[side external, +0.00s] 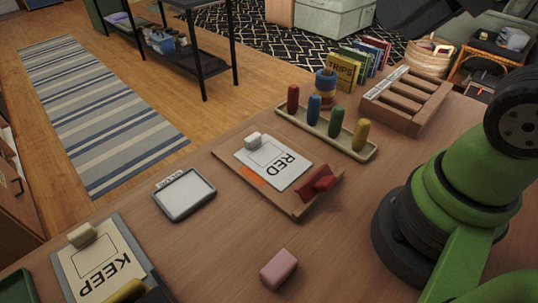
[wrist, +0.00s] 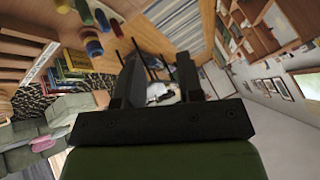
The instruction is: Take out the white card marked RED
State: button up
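In the side view the white card marked RED (side external: 287,178) lies on a wooden board (side external: 296,211). A small white block (side external: 253,140) rests at its far left end, and a red piece (side external: 318,183) sits by its near right end. An orange patch (side external: 252,176) shows at the card's left edge. In the wrist view my gripper (wrist: 158,76) is open, its two dark fingers apart with nothing held between them. It points out over the room, away from the card. The card cannot be made out in the wrist view.
A KEEP card (side external: 100,262) lies on a grey board at front left. A framed pad (side external: 185,195), a pink block (side external: 278,269), a peg rack (side external: 365,153), a ring stack (side external: 325,86) and a slotted wooden tray (side external: 424,121) surround the board. Bare table lies around the pink block.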

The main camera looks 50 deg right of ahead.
jog(key=shift+o, duration=0.9)
jog(key=m+g+h, duration=0.2)
jog(key=m+g, duration=0.5)
jog(key=m, duration=0.7)
send_over(255, 135)
notch_tip(255, 135, down, 24)
jog(key=shift+s+r, duration=0.15)
jog(key=shift+r, duration=0.05)
jog(key=shift+w+f, duration=0.2)
jog(key=shift+f, duration=2.95)
grip_shut()
